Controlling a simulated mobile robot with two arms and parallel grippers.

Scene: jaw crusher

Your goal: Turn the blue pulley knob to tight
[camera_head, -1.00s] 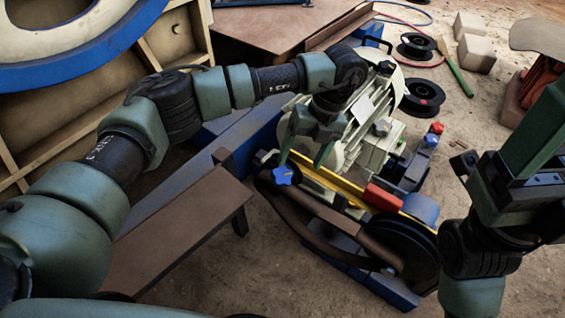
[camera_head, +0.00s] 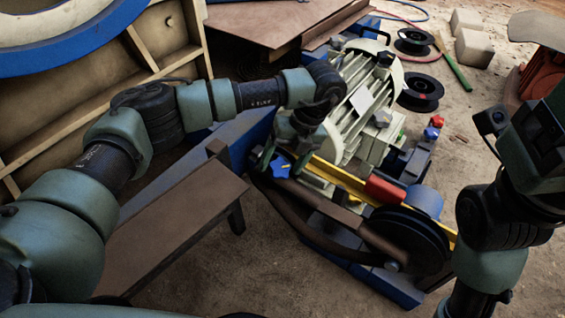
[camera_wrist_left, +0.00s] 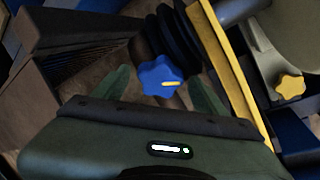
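In the left wrist view the knob (camera_wrist_left: 158,76) shows a short yellow mark pointing right. My left gripper (camera_head: 284,165) is at the knob, pointing down. In the left wrist view its two green fingers (camera_wrist_left: 157,90) are spread, one on each side of the knob, with gaps showing. The fingers do not visibly touch it. My right arm stands at the right edge; its fingers do not show.
A yellow knob (camera_wrist_left: 290,87) lies to the right of the yellow guard (camera_wrist_left: 232,70) in the left wrist view. A red block (camera_head: 385,189) and a black pulley wheel (camera_head: 408,240) sit right of the blue knob. A brown bench (camera_head: 178,225) stands at left.

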